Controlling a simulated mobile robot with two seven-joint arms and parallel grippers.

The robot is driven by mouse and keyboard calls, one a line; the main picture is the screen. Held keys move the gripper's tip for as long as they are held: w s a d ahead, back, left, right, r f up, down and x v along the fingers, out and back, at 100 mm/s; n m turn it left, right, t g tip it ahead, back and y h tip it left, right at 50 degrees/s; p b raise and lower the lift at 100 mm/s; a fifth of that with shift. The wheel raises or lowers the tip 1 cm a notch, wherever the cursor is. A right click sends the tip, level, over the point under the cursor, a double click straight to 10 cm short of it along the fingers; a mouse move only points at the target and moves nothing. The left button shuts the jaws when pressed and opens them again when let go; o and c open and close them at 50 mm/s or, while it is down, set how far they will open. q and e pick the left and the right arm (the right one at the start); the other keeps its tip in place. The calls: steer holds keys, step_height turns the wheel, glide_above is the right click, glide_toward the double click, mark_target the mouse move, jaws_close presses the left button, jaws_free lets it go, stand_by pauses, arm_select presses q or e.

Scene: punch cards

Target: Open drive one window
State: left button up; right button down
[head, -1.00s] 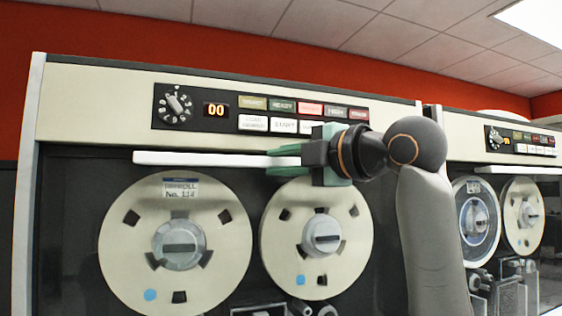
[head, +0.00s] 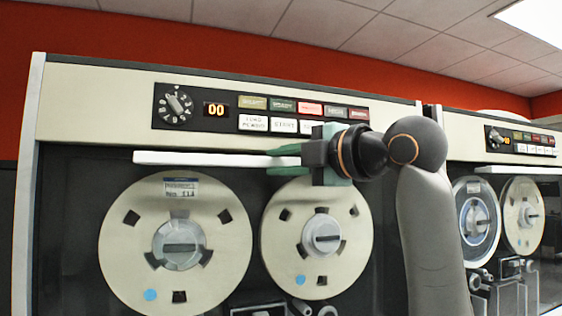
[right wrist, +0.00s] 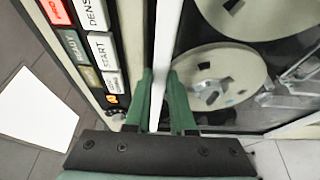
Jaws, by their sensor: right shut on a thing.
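The tape drive with the "00" display (head: 215,110) fills the middle of the head view. Its window has a long white handle bar (head: 200,158) along the top edge, above two cream reels. My right gripper (head: 285,155) has its green fingers at the bar's right part and is shut on it. In the right wrist view the white bar (right wrist: 164,60) runs between the two green fingers (right wrist: 165,105). The left reel (head: 177,243) and right reel (head: 316,238) show below the bar. My left gripper is not in view.
A control panel with a dial (head: 173,104) and lit buttons (head: 310,109) sits just above the bar, close to my right gripper. A second tape drive (head: 505,190) stands at the right, beyond my right arm.

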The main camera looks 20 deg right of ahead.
mark_target(281, 281)
arm_select(q)
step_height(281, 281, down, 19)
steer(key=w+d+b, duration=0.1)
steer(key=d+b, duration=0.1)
steer(key=b, duration=2.1)
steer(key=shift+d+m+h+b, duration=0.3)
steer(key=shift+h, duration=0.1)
arm_select(e)
step_height(281, 281, down, 44)
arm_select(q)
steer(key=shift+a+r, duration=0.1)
arm_select(e)
steer(key=shift+r, duration=0.1)
steer(key=c, duration=0.8)
jaws_free()
steer(key=shift+o, duration=0.2)
